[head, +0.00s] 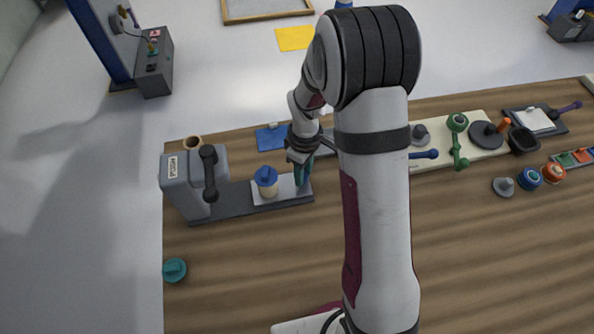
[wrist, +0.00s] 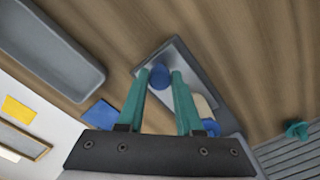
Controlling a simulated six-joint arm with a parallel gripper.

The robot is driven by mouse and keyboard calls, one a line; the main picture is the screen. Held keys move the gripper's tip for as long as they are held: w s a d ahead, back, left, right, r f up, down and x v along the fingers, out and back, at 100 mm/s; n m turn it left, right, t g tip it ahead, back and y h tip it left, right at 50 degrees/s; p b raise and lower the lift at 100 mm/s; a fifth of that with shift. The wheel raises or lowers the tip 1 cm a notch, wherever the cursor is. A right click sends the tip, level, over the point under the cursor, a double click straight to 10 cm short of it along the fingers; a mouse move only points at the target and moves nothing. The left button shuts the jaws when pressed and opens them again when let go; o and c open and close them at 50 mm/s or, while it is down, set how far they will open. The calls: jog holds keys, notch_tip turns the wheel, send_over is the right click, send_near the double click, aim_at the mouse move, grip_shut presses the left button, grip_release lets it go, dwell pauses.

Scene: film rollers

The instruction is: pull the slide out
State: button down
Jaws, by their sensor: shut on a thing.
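The slide (head: 284,188) is a light grey plate on the dark base of a grey press-like machine (head: 185,187) at the left of the bench. A cream container with a blue top (head: 266,182) stands on it. My gripper (head: 302,184) is at the slide's right end, pointing down. In the wrist view my gripper's teal fingers (wrist: 160,76) are shut on a round blue knob (wrist: 158,79) on the slide, which also shows there (wrist: 183,68). The cream container (wrist: 206,112) is partly hidden behind the right finger. The knob is hidden in the head view.
A small blue tray (head: 271,138) lies behind the slide. A cream board (head: 484,132) with green and dark parts lies to the right. A teal knobbed piece (head: 174,270) is near the left edge.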

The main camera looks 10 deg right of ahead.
jog(key=shift+w+d, duration=0.1)
jog(key=shift+d, duration=0.15)
jog(key=c, duration=0.6)
grip_release()
jog(key=shift+a, duration=0.1)
notch_tip(320, 180, up, 16)
jog(key=shift+f, duration=0.1)
jog(key=s+a+m, duration=0.1)
jog(key=s+m, duration=0.4)
jog(key=s, duration=0.3)
jog(key=s+a+r+m+y, duration=0.1)
jog(key=s+m, duration=0.3)
jog(key=s, duration=0.4)
jog(key=s+a+m, duration=0.2)
jog(key=s+m, duration=0.3)
jog(key=s, duration=0.3)
jog(key=shift+s+a+r+m+y, duration=0.15)
jog(key=shift+a+r+m+y, duration=0.15)
jog(key=shift+r+y, duration=0.1)
